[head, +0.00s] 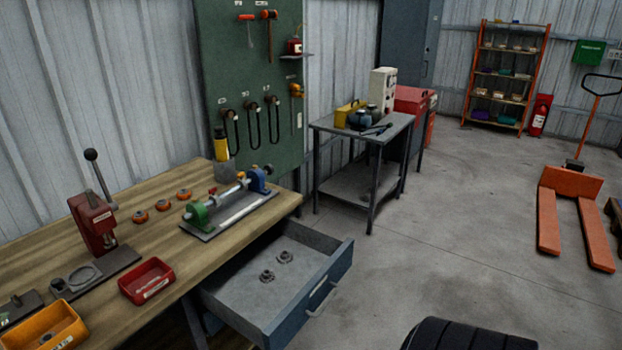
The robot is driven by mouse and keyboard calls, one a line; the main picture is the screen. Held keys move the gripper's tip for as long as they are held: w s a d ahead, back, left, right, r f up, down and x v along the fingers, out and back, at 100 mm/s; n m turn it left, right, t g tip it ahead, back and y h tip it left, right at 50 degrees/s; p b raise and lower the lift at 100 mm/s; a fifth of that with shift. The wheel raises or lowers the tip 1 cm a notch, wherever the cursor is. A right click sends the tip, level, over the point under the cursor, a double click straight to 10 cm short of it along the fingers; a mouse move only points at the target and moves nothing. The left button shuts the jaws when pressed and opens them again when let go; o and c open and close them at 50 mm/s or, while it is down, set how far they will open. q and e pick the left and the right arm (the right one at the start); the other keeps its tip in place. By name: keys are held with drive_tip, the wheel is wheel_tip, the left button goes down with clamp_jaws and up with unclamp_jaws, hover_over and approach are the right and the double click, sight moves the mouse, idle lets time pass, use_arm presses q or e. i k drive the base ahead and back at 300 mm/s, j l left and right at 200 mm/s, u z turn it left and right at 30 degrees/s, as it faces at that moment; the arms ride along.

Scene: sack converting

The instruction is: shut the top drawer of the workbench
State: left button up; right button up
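The top drawer (297,318) of the workbench (150,233) stands pulled out below the right end of the wooden top. It is blue-grey with a bar handle (321,297) on its front face. Two small grey metal parts, one (285,257) behind the other (267,276), lie on the drawer floor. Neither of my grippers shows in the head view.
On the bench are a red lever press (92,222), a roller fixture (230,205), a red tray (146,281) and an orange bin (44,328). A grey side table (362,135) stands beyond. Open concrete floor (440,235) lies right of the drawer; an orange pallet truck (572,190) stands farther right.

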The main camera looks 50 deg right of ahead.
sight(270, 315)
drive_tip(key=z, duration=1.7)
drive_tip(key=i+l+u, duration=0.1)
drive_tip(key=u, duration=0.4)
drive_tip(key=l, duration=0.1)
